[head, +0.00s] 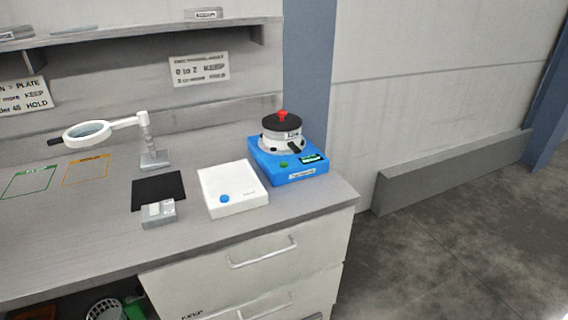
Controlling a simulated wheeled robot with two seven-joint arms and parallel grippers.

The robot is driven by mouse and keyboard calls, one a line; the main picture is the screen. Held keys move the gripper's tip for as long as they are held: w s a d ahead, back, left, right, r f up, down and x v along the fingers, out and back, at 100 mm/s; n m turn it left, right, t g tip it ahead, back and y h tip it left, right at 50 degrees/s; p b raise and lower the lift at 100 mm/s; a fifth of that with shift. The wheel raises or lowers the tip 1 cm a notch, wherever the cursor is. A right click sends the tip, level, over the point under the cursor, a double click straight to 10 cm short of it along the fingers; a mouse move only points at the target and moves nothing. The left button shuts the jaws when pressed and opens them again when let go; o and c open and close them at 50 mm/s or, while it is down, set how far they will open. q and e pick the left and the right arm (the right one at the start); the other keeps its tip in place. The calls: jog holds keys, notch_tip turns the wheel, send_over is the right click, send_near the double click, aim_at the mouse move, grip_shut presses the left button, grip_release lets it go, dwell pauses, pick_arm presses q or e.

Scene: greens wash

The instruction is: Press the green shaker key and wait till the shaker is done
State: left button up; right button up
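The shaker (300,173) is a blue box at the right end of the bench. A round pot with a black lid (282,124) and a red knob sits on top of it. The green key (283,164) is on the shaker's front, left of a small lit display (312,159) whose text is too small to read. Neither of my grippers shows in the head view.
A white box with a blue button (224,198) stands left of the shaker. A black mat (158,192), a small grey block (158,214) and a magnifier lamp (88,134) are farther left. Drawers are below; open floor lies to the right.

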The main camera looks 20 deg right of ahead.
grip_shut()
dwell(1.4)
